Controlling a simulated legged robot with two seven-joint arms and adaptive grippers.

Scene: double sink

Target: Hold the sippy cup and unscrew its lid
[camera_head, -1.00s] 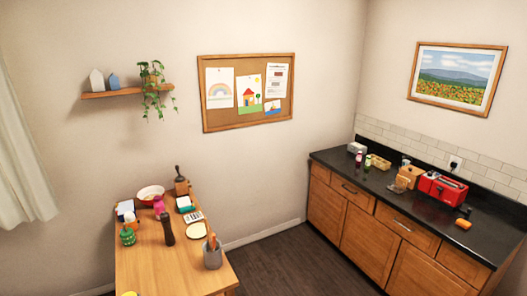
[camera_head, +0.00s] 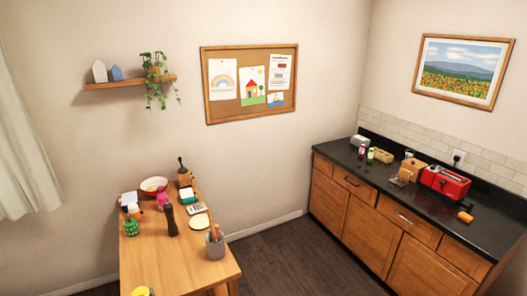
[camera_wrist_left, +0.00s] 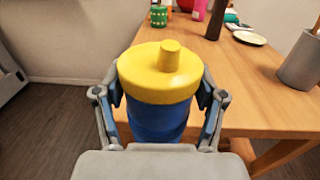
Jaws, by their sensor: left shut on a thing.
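The sippy cup (camera_wrist_left: 158,122) has a blue body and a yellow lid (camera_wrist_left: 150,86) with a short yellow spout on top. It stands upright between the fingers of my left gripper (camera_wrist_left: 159,105), which is shut on the body just below the lid. The lid is on the cup. In the head view only the yellow lid (camera_head: 143,291) shows, at the bottom edge; the body and my left gripper are out of that picture. I cannot tell whether the cup's base touches anything. My right gripper is in neither view.
A wooden table (camera_head: 165,262) holds a grey utensil pot (camera_head: 215,246), a dark pepper mill (camera_head: 170,220), a plate (camera_head: 200,222), a green jar (camera_head: 131,228) and a bowl (camera_head: 153,185). Its near part is bare. A dark counter (camera_head: 420,205) with a red toaster (camera_head: 445,182) stands right.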

